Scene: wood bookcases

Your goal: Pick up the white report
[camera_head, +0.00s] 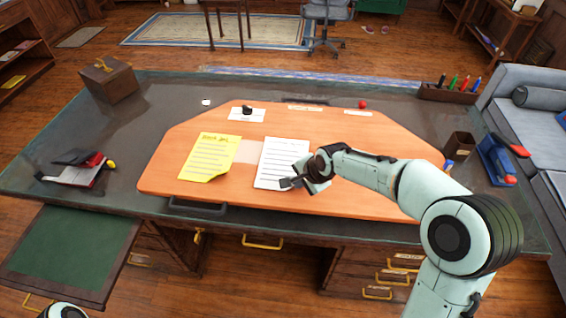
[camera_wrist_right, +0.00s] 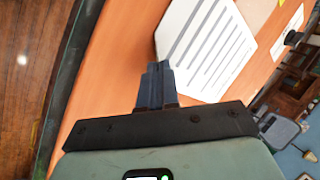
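The white report (camera_head: 280,160) lies on the orange desk mat, right of a yellow sheet. It is a white page with dark printed lines. In the right wrist view the report (camera_wrist_right: 205,45) lies just beyond the fingertips, its near corner partly hidden behind them. My right gripper (camera_head: 287,184) is low over the report's near right corner. In the right wrist view its dark fingers (camera_wrist_right: 157,68) are together. I cannot tell whether paper is between them. The report looks flat on the desk. My left gripper is out of view.
The yellow sheet (camera_head: 209,157) lies left of the report. A wooden box (camera_head: 108,80), a small stack of books (camera_head: 78,169), a red ball (camera_head: 362,104), a pen holder (camera_head: 450,94) and a brown cup (camera_head: 458,145) stand around the desk. The mat's front left is clear.

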